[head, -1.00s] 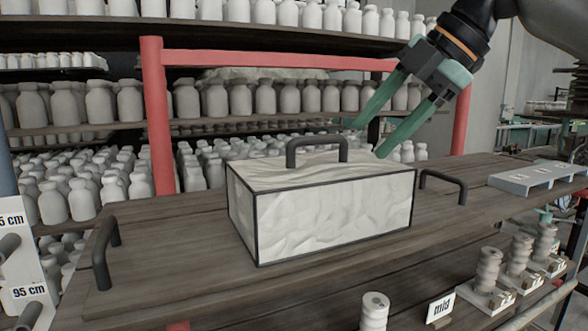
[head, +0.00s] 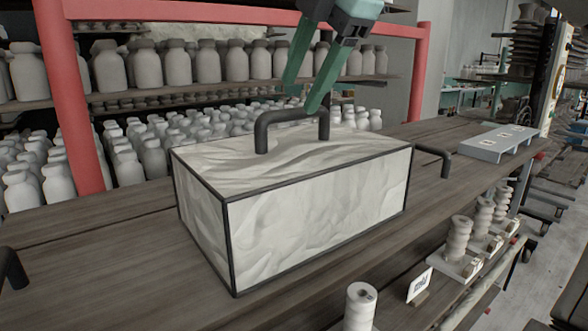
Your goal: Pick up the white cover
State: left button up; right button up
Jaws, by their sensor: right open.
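The white cover (head: 310,215) is a box-like, crumpled white block with dark edges. It sits on the wooden table in the middle of the head view. A dark arched handle (head: 290,115) stands on its top. My right gripper (head: 301,100) comes down from the top of the view, with its two green fingers spread and nothing held. Its fingertips are at the handle's top bar in the picture, one overlapping it near the right end. I cannot tell whether they touch it. My left gripper is out of view.
The wooden table (head: 80,265) has a dark handle (head: 435,160) right of the cover and another (head: 12,268) at the left. A grey tray (head: 495,143) lies at the back right. Ribbed clay pieces (head: 460,240) line the front right. A red frame (head: 70,100) and bottle shelves stand behind.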

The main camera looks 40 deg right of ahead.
aim_at(294, 109)
jog(key=x, duration=0.6)
jog(key=shift+s, duration=0.2)
grip_shut()
dwell(1.2)
